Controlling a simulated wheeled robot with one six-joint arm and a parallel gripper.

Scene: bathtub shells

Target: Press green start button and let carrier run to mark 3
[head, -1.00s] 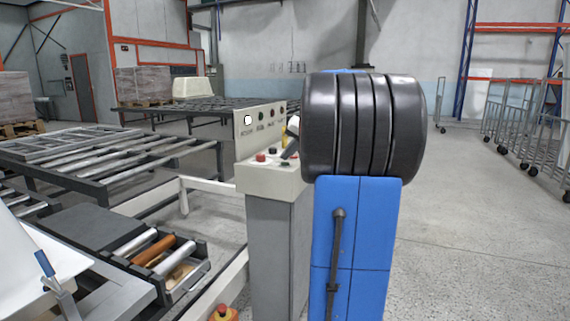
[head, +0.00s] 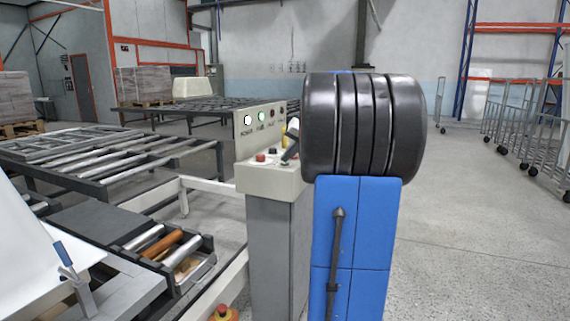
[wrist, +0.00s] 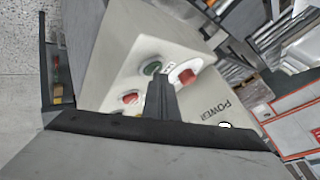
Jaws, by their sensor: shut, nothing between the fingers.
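The control console (head: 272,178) stands left of my arm. The green button (wrist: 152,68) shows in the wrist view just beyond the fingertips of my gripper (wrist: 158,80), which partly overlap it; whether they touch is unclear. My gripper is shut and empty; in the head view its dark tip (head: 291,153) is over the button panel, partly hidden by my arm. The apparent carrier, with a white shell (head: 40,250) and blue-handled clamp (head: 64,255), is lower left. I see no mark 3.
Red buttons (wrist: 186,75) (wrist: 130,98) sit close to the green one. Low rollers (head: 163,245) and a white rail (head: 200,185) lie left of the console. Open floor (head: 465,230) lies right.

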